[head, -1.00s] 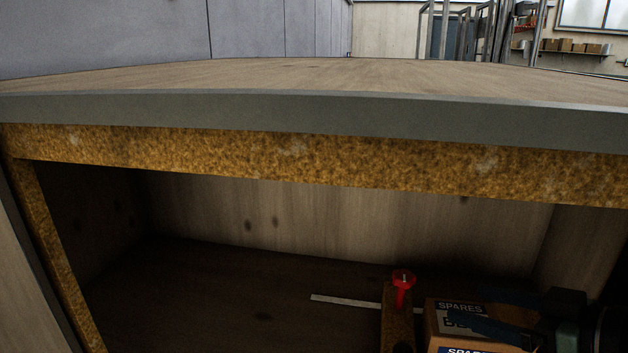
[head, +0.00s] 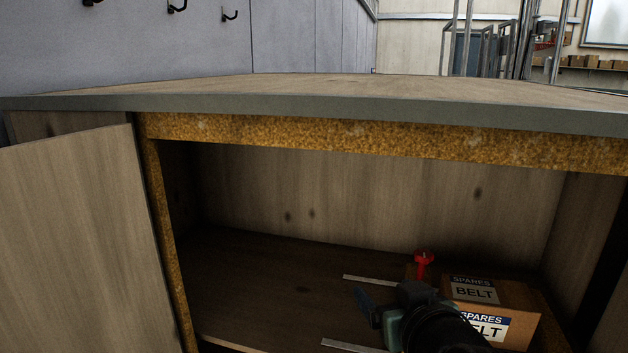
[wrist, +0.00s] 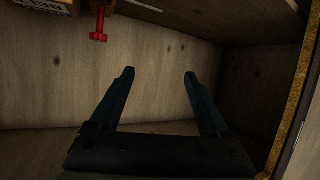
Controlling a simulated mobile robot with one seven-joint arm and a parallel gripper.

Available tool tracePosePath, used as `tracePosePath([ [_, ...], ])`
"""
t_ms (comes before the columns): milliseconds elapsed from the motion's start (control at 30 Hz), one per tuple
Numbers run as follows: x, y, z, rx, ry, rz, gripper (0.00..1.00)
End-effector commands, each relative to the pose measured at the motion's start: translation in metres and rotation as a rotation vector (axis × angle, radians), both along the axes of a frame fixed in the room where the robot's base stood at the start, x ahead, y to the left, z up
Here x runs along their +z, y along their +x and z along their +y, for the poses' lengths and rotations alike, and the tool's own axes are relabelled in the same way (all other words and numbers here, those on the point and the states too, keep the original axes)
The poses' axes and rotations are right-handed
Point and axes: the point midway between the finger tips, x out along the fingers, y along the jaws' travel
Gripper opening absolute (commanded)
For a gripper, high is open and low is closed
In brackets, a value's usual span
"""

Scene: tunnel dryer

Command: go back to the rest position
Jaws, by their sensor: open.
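My gripper (wrist: 158,74) is open in the wrist view. Its two dark fingers stand apart with nothing between them, and the cabinet's wooden back panel shows beyond. In the head view my gripper (head: 366,304) is inside the open cabinet, low and right of the middle, seen partly from behind. A red tool or knob (head: 424,262) stands just beyond it, beside the spares box. The red thing also shows at the top of the wrist view (wrist: 99,24), apart from the fingers.
A cardboard box labelled SPARES BELT (head: 510,298) is close on the right of my arm. Pale metal strips (head: 368,280) lie on the cabinet floor. The worktop edge (head: 380,107) runs above the opening. An open door (head: 75,230) stands at left. The cabinet floor's left half is clear.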

Motion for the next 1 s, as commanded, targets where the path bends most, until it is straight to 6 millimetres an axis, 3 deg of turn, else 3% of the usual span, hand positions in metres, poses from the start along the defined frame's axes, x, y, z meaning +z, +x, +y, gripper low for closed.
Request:
tracePosePath([
  [33, 0.009, -0.002, 0.026, -0.02, -0.001, -0.045, 0.8],
  [300, 0.075, -0.039, 0.109, -0.113, 0.071, -0.318, 0.8],
  [467, 0.148, -0.048, 0.105, -0.121, 0.085, -0.476, 0.8],
  [667, 0.246, -0.073, 0.105, -0.111, 0.098, -0.706, 0.8],
  [800, 0.327, -0.105, 0.105, -0.102, 0.11, -0.907, 0.8],
  [900, 0.372, -0.131, 0.105, -0.096, 0.117, -1.036, 0.8],
  [1000, 0.403, -0.152, 0.105, -0.089, 0.122, -1.131, 0.8],
])
